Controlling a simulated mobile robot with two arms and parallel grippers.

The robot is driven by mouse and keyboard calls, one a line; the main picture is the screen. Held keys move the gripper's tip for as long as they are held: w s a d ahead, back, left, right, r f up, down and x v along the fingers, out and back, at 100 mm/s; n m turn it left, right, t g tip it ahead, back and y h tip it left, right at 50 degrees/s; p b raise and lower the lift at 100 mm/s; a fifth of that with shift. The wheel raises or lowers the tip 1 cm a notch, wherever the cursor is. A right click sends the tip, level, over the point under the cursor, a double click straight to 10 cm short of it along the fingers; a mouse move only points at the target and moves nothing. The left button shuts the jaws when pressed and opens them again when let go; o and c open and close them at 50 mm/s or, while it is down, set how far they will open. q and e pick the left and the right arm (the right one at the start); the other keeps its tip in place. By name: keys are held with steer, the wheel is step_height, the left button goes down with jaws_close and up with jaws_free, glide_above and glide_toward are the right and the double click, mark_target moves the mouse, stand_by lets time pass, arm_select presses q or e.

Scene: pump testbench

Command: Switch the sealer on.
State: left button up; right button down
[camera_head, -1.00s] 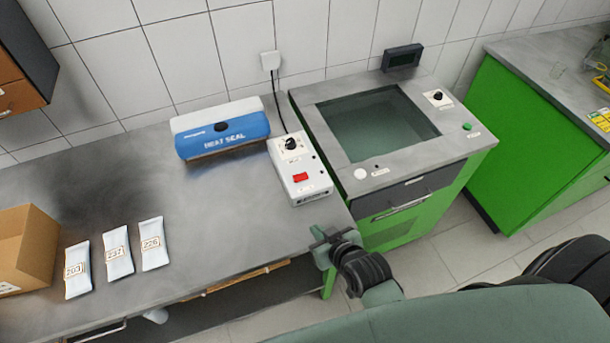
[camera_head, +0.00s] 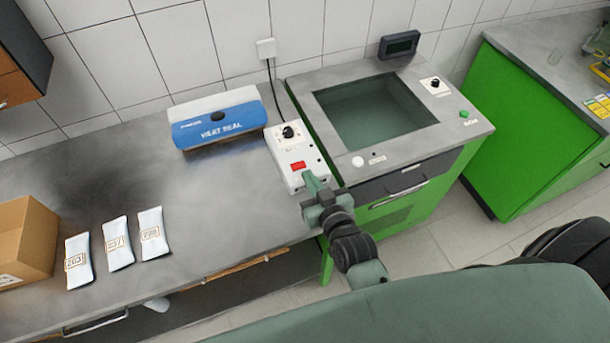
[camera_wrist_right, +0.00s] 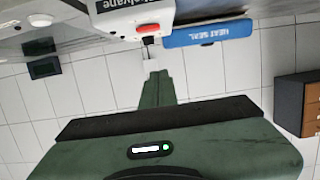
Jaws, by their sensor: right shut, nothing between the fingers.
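The heat sealer (camera_head: 215,128) is a blue and white bar unit at the back of the steel bench. Beside it stands its white control box (camera_head: 292,180), with a black knob (camera_head: 288,132) and a red switch (camera_head: 298,165). My right gripper (camera_head: 312,178) is shut and empty at the front end of the box, close to the red switch; whether it touches the box is unclear. In the right wrist view the shut fingers (camera_wrist_right: 157,80) point towards the box (camera_wrist_right: 128,18) and the red switch (camera_wrist_right: 147,29). My left gripper is not in view.
Several white pouches (camera_head: 117,243) lie at the left by a cardboard box (camera_head: 25,240). A green cabinet unit with a dark window (camera_head: 375,112) stands right of the control box. A cable runs from the box to a wall socket (camera_head: 266,48). The bench middle is clear.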

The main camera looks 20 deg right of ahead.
steer(key=b, duration=0.6)
glide_above(298, 175)
steer(key=f, duration=0.3)
steer(key=shift+w, duration=0.25)
step_height(298, 175, down, 2)
steer(key=shift+s+f+b, duration=0.1)
steer(key=shift+s+b, duration=0.05)
steer(key=shift+b, duration=0.95)
steer(key=shift+s+f+b, duration=0.1)
steer(key=shift+f+b, duration=0.45)
steer(key=shift+b, duration=0.15)
